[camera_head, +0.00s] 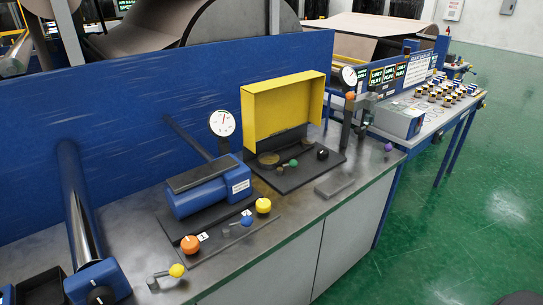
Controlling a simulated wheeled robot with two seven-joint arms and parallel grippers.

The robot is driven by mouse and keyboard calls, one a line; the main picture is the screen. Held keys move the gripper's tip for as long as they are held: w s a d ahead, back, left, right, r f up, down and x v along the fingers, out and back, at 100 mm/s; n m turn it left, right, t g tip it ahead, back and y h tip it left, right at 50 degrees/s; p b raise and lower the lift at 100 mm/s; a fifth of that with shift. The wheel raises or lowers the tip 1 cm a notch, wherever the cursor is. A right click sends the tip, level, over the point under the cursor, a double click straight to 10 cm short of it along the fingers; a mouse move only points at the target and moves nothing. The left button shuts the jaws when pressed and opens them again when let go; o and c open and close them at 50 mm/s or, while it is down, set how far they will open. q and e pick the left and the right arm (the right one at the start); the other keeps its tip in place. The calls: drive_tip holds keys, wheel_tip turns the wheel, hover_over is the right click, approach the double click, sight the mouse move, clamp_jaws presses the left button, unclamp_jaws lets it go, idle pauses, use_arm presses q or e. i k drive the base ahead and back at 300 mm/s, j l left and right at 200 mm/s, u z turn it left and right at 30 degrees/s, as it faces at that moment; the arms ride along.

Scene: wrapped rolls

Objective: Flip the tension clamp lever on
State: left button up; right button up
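Several small levers with coloured ball ends sit on the grey metal bench (300,215). One has a yellow ball (177,270) at the front edge, and one has a blue ball (246,221) on a dark strip. One has a green ball (293,163) under the raised yellow cover (283,108), and one has a purple ball (388,147) near the bench's right end. I cannot tell which is the tension clamp lever, as the labels are too small to read. Neither of my grippers is in view.
An orange knob (190,244) and a yellow knob (263,205) stand near the front edge. A blue motor-like unit (205,190) and two dial gauges stand behind. A blue panel (110,110) closes off the back. Green floor (440,240) at right is open.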

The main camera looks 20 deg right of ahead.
sight(293, 164)
drive_tip(key=l+u, duration=0.5)
drive_tip(key=l, duration=3.25)
